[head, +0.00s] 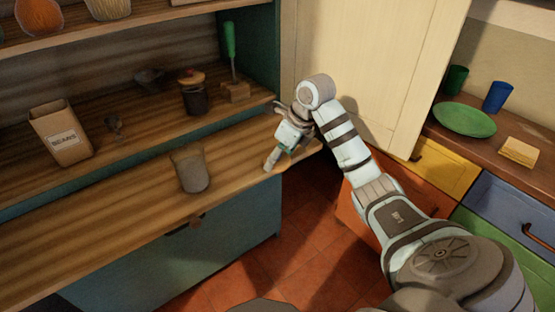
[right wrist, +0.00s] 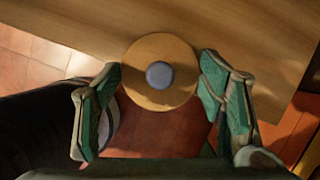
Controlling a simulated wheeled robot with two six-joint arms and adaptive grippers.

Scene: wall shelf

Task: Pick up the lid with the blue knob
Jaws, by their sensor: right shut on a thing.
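The lid with the blue knob is a round, light wooden disc (right wrist: 136,62) with a grey-blue round knob (right wrist: 159,75) at its centre, in the right wrist view. My right gripper (right wrist: 160,66) has its two green-padded fingers at opposite sides of the lid and is shut on it. The lid is over the edge of the wooden counter, with red floor tiles below part of it. In the head view the right gripper (head: 275,152) is at the counter's right end, and I cannot make out the lid there. My left gripper is not in view.
On the counter (head: 110,215) stands a grey-tan container (head: 189,170). The shelf behind holds a paper bag (head: 60,135), a dark jar (head: 194,98) with a red-knobbed lid and a green-handled tool (head: 230,45). A cream panel (head: 375,60) stands close behind my right arm.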

